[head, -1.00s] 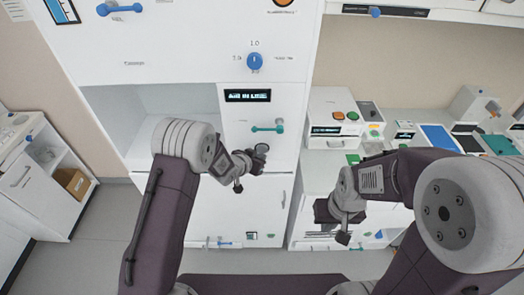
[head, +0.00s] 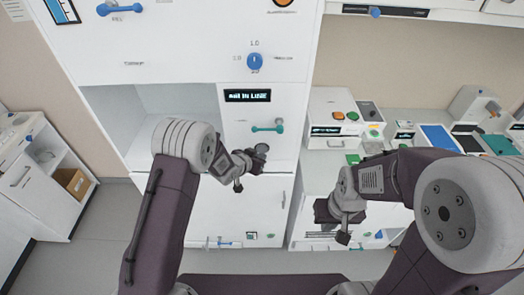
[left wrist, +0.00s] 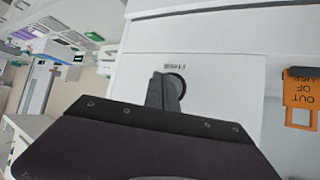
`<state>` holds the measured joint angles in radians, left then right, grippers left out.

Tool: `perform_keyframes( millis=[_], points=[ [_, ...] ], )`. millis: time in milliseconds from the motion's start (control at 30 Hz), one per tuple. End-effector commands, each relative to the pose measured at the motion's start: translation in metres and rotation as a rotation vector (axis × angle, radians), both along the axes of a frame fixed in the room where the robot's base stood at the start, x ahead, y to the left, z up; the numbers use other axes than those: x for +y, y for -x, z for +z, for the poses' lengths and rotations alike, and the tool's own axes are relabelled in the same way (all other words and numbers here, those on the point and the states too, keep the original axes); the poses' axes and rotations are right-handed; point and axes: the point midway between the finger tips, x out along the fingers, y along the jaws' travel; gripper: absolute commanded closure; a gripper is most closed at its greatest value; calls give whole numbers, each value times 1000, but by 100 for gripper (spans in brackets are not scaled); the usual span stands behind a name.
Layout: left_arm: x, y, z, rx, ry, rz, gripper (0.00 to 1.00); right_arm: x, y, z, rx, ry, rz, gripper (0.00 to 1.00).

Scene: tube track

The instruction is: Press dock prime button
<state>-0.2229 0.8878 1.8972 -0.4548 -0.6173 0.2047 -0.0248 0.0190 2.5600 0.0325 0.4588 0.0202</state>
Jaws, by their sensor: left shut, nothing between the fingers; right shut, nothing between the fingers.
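I cannot tell whether the fingertips touch the button. My right gripper (head: 340,228) is shut and empty, low in front of the right-hand cabinet.
Above the button are a dark display (head: 247,96) with white text, apparently about air in line, the teal handle (head: 267,128) and a blue dial (head: 255,61). An orange tag (left wrist: 301,94) shows in the left wrist view. An open bay (head: 150,105) lies to the left.

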Motion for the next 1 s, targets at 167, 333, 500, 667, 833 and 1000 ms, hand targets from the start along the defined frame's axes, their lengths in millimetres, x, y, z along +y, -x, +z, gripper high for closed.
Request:
perform_keyframes(
  millis=[167, 333, 500, 667, 833, 1000],
  points=[
    [0, -7, 0, -1, 1, 0, 100, 0, 0, 0, 0, 0, 0, 100],
    [0, -7, 0, 0, 1, 1, 100, 0, 0, 0, 0, 0, 0, 100],
    [0, -7, 0, 0, 0, 0, 100, 0, 0, 0, 0, 0, 0, 100],
    [0, -9, 0, 0, 1, 1, 100, 0, 0, 0, 0, 0, 0, 100],
    [0, -11, 0, 1, 0, 1, 100, 0, 0, 1, 0, 0, 0, 100],
    [0, -13, 0, 1, -1, 0, 100, 0, 0, 1, 0, 0, 0, 100]
  ],
)
